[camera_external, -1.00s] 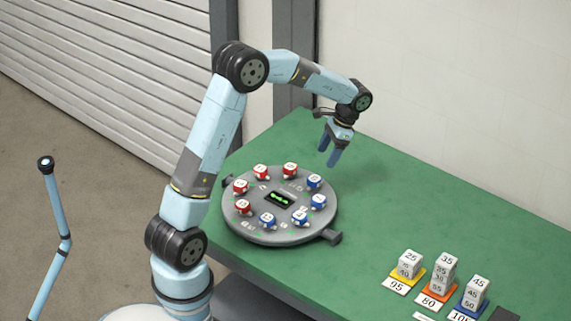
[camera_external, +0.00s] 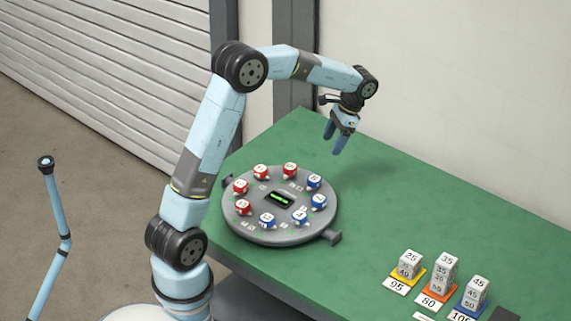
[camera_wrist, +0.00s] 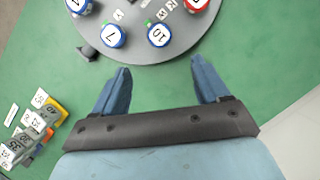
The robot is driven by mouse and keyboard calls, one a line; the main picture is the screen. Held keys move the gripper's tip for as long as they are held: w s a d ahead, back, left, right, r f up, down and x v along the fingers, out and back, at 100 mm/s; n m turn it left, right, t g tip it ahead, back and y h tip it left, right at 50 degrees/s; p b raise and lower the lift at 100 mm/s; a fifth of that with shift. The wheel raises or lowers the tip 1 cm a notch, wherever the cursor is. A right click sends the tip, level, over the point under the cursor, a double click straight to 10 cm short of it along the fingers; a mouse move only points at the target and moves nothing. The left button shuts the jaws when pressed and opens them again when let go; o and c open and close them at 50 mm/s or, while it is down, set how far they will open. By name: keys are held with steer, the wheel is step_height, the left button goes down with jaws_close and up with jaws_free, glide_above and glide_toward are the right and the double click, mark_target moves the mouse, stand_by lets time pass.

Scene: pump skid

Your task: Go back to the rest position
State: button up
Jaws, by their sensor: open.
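My gripper (camera_external: 334,141) hangs over the green table, above and behind the right rear edge of the round grey turntable. It is open and empty. In the wrist view, my gripper (camera_wrist: 160,88) shows its two blue fingers well apart with only green table between them. The turntable (camera_external: 262,236) carries a ring of red and blue numbered pieces and a dark central panel with a lit green bar. In the wrist view part of the turntable (camera_wrist: 135,50) shows at the top, apart from the fingers.
On the green table (camera_external: 400,190), stacks of grey numbered blocks stand at the front right on yellow (camera_external: 409,276), orange (camera_external: 440,293) and blue (camera_external: 472,302) pads, with number cards before them. A pale wall (camera_external: 460,90) rises behind. The table between turntable and blocks is clear.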

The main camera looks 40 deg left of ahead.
steer(key=s+a+r+n+t+h, duration=0.1)
steer(key=s+a+r+n+t, duration=0.15)
steer(key=s+r, duration=0.45)
steer(key=s+a+r+n+t, duration=0.1)
steer(key=s+a+r+t, duration=0.15)
steer(key=s+r, duration=0.5)
steer(key=s+a+f+n+t, duration=0.1)
steer(key=s+a+t, duration=0.1)
steer(key=s, duration=0.8)
steer(key=s+a+f+n+t+h, duration=0.1)
steer(key=s+a+n+t, duration=0.1)
steer(key=s, duration=0.8)
steer(key=shift+s+a+h, duration=0.3)
steer(key=shift+s+a, duration=0.1)
steer(key=shift+a, duration=0.1)
